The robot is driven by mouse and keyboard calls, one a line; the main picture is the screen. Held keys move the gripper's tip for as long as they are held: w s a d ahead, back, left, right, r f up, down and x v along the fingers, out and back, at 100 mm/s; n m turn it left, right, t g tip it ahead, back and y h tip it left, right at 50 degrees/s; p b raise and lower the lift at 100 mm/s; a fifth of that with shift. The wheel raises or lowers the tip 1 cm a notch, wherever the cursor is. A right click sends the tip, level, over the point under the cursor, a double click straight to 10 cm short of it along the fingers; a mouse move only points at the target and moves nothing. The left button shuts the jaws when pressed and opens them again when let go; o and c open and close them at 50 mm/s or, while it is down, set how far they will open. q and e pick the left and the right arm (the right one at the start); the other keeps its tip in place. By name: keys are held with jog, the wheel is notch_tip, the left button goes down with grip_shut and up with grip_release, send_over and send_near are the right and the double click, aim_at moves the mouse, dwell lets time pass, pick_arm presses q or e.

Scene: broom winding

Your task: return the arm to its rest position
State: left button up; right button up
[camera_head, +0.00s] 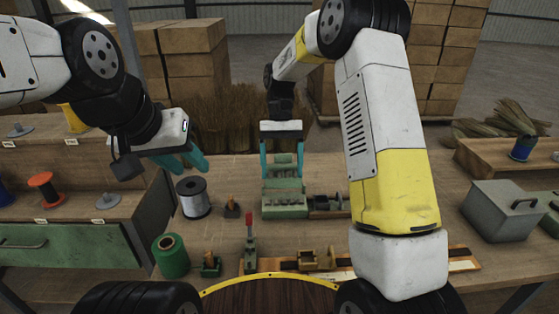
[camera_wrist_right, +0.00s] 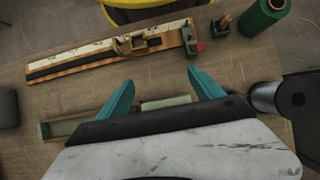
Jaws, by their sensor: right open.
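My right gripper (camera_head: 281,160) points down over the workbench, with its two teal fingers apart and nothing between them. It hangs above and behind a green metal fixture (camera_head: 284,198). In the right wrist view the open fingers (camera_wrist_right: 162,92) show empty over the bench, and the gripper body hides part of the fixture behind them. My left gripper (camera_head: 184,161) is at the left, raised above the bench near a silver wire spool (camera_head: 194,198). Its teal fingers are seen at a slant, look apart, and hold nothing visible.
A green spool (camera_head: 171,256) and a red-handled clamp (camera_head: 249,245) stand near the bench front. A long wooden jig (camera_wrist_right: 110,53) lies there too. A grey lidded box (camera_head: 503,211) stands at right, a tiered shelf with spools (camera_head: 45,188) at left. Straw (camera_head: 222,122) stands behind the bench.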

jog(key=shift+s, duration=0.35)
jog(key=s+d+r+t+y, duration=0.2)
jog(key=s+d+r+t, duration=0.35)
jog(key=r, duration=0.55)
jog(key=s+d+r+t, duration=0.1)
jog(key=s+d+t, duration=0.1)
jog(key=s, duration=0.4)
jog(key=s+d+r+t, duration=0.2)
jog(key=s+t, duration=0.2)
jog(key=s, duration=0.2)
jog(key=shift+s+d+r+n+t, duration=0.3)
jog(key=shift+s+d+t, duration=0.05)
